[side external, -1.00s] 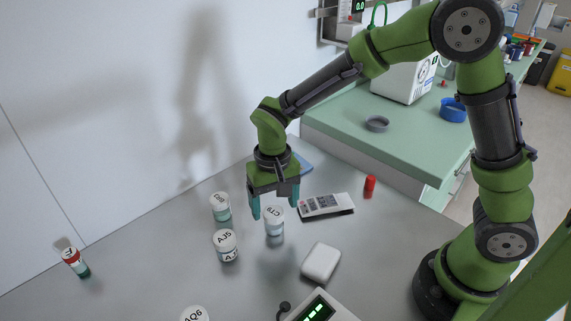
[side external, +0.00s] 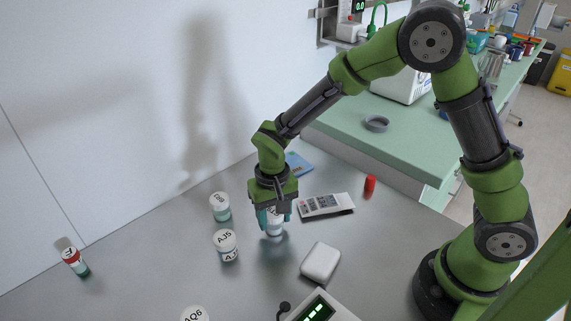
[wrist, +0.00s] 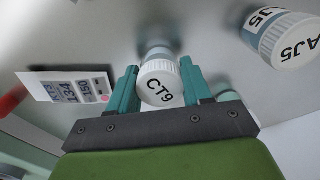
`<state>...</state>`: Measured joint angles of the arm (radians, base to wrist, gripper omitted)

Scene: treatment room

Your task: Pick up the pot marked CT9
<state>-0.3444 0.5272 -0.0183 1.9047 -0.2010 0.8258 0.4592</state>
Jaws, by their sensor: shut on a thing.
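The pot marked CT9 (wrist: 162,88) has a white lid with black lettering and a clear body with pale blue contents. My gripper (wrist: 160,76) is shut on it, with one teal finger on each side. In the side external view my gripper (side external: 273,220) points down around the pot (side external: 274,232), hiding much of its lid. The pot looks upright and at or very close to the tabletop; I cannot tell if there is a gap.
The AJ5 pot (side external: 226,246) and another white-lidded pot (side external: 220,207) stand to the left. An AQ6 pot (side external: 195,315) is at the bottom edge. A printed card-like device (side external: 326,204), red cap (side external: 370,184) and white block (side external: 320,261) lie to the right.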

